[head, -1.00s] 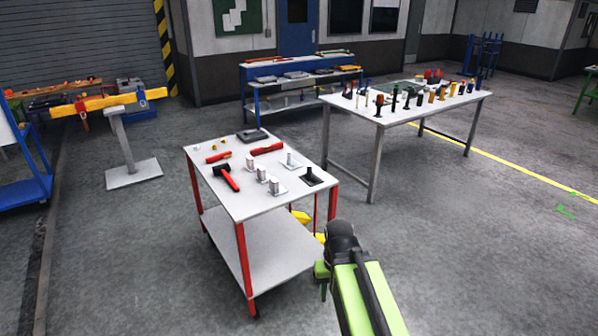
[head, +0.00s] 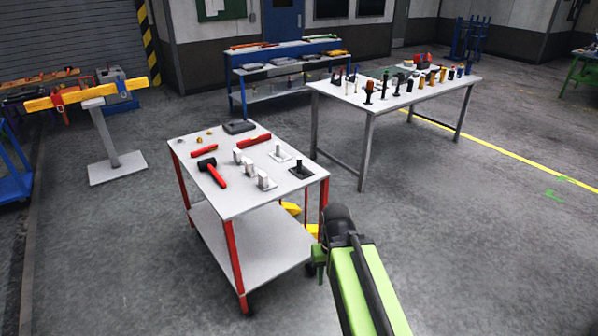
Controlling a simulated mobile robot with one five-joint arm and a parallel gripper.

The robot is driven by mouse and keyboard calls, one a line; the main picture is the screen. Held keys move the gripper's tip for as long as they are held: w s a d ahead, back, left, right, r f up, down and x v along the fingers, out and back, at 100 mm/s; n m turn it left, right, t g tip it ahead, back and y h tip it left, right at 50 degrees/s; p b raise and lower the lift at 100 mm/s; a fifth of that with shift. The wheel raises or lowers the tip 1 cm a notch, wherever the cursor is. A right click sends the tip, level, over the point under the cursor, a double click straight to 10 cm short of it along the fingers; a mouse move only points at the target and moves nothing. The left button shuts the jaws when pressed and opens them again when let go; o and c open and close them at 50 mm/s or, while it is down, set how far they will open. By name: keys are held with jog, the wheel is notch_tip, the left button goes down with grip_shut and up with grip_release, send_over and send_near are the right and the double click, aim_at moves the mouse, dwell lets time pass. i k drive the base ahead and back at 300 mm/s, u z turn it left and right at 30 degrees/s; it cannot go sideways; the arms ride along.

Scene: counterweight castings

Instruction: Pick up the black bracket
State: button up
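The black bracket (head: 302,170) is a small dark piece with a flat base and a short upright part. It stands near the right corner of the white-topped cart (head: 235,202) in the head view. My green and black arm reaches up from the bottom of the view, right of the cart and apart from it. The fingers of my gripper cannot be made out, so I cannot tell if it is open or shut.
White brackets (head: 279,153), a black-headed hammer (head: 213,173), red tools and a dark tray (head: 239,127) share the cart top. A long table (head: 330,87) with many upright tools stands behind right. Yellow items lie under the cart's right side. Floor right of the cart is clear.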

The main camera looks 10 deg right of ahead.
aim_at(301, 171)
jog(key=z, duration=0.05)
jog(key=k, duration=0.65)
jog(key=z, duration=0.05)
jog(key=i, duration=2.45)
jog(key=u, duration=1.15)
jog(key=i, duration=0.65)
jog(key=u, duration=0.55)
